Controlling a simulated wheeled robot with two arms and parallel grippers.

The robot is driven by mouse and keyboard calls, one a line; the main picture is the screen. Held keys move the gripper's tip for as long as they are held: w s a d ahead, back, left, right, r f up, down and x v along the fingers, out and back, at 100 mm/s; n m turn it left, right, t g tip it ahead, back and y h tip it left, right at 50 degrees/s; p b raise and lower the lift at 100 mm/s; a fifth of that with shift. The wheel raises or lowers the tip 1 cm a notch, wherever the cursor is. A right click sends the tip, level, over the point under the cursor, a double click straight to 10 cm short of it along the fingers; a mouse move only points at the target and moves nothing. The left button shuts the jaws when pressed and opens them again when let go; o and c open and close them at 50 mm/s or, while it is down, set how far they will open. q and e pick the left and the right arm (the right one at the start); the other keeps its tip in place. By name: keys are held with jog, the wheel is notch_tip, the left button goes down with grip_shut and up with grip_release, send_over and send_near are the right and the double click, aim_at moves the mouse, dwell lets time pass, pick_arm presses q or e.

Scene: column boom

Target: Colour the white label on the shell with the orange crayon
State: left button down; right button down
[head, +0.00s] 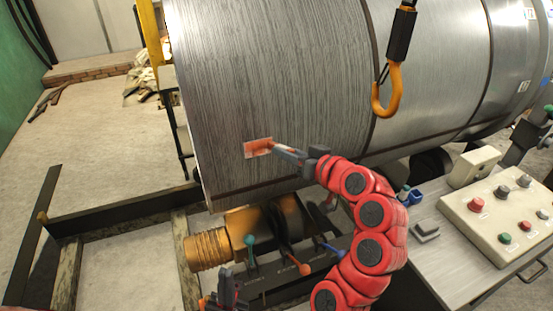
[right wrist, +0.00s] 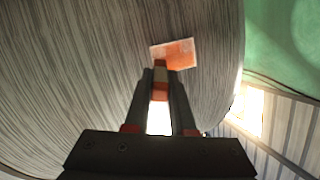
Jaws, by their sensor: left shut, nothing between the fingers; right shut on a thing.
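The shell is the large grey brushed-metal cylinder (head: 280,75) across the head view; its curved side also fills much of the right wrist view (right wrist: 60,80). The small label (head: 252,149) is on its lower left side. The label (right wrist: 181,51) is mostly orange, with pale strips along its edges. My right gripper (head: 276,148) is at the label's right edge, shut on the orange crayon (right wrist: 160,88). The crayon has a pale band, and its tip is at or very near the label's lower edge; contact is hard to tell. My left gripper (head: 226,291) is low in the head view, shut and empty.
An orange hook (head: 388,95) hangs in front of the shell at upper right. A control box with coloured buttons (head: 500,210) stands on a bench at right. Levers with coloured knobs (head: 304,269) and a brass-coloured cylinder (head: 208,251) lie below the shell.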

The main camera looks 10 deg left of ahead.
jog(key=shift+w+d+b, duration=0.3)
jog(key=shift+w+d, duration=0.15)
jog(key=shift+d, duration=0.25)
jog(key=shift+b, duration=0.35)
jog(key=shift+s+a, duration=0.3)
jog(key=shift+a, duration=0.25)
jog(key=s+a, duration=0.4)
jog(key=a, duration=0.2)
jog(key=shift+a, duration=0.15)
jog(key=shift+s, duration=0.1)
jog(key=shift+s+d+r, duration=0.1)
jog(key=shift+s+d, duration=0.35)
jog(key=shift+s, duration=0.2)
jog(key=shift+s+d+r, duration=0.1)
jog(key=shift+s+d, duration=0.35)
jog(key=shift+s, duration=0.15)
